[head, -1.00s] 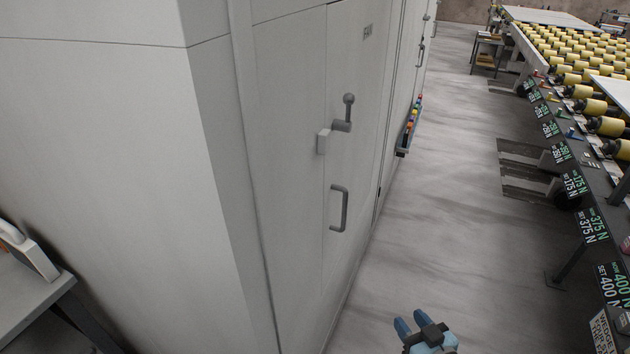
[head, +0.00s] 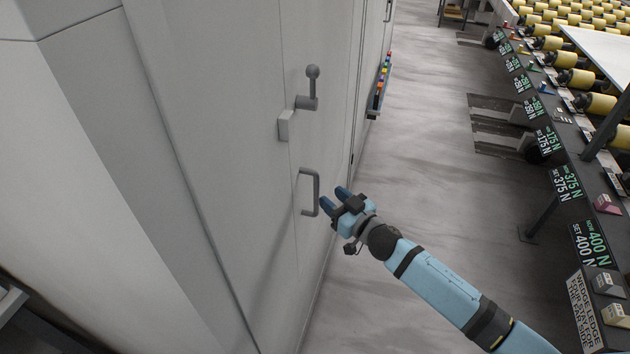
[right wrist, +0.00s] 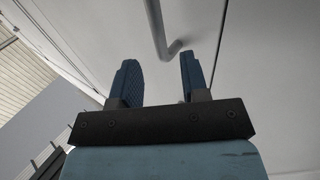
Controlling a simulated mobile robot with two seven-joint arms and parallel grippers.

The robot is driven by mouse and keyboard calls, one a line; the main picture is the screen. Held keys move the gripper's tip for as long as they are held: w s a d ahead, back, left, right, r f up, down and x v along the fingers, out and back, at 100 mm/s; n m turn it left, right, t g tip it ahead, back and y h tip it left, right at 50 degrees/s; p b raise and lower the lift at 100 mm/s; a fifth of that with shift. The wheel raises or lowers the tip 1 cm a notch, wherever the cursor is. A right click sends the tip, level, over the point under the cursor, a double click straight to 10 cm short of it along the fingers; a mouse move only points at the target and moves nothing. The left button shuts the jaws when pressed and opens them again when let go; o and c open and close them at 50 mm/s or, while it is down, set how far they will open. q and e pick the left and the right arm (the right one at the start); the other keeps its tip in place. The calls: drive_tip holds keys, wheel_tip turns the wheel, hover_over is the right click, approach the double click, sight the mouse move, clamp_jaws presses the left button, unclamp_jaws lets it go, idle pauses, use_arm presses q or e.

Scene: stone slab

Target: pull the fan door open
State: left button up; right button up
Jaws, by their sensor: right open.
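The fan door (head: 255,170) is a pale grey panel in the tall cabinet side and looks shut in the head view. It carries a grey bar handle (head: 316,192) and, above that, a ball-ended lever latch (head: 312,88) pointing up. My right gripper (head: 333,198) is open and empty, its blue fingers just right of the handle's lower part, pointing toward the door. In the right wrist view the handle (right wrist: 155,28) stands ahead of and between the open fingers (right wrist: 160,80), apart from them. My left gripper is out of view.
A blue rail with coloured pieces (head: 380,85) sticks out of the cabinet farther along. A roller conveyor with force signs (head: 566,182) runs along the right. The grey floor aisle (head: 420,140) between is clear.

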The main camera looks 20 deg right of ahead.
sight(318, 186)
drive_tip(key=x, duration=0.7)
drive_tip(key=shift+p, duration=0.35)
clamp_jaws()
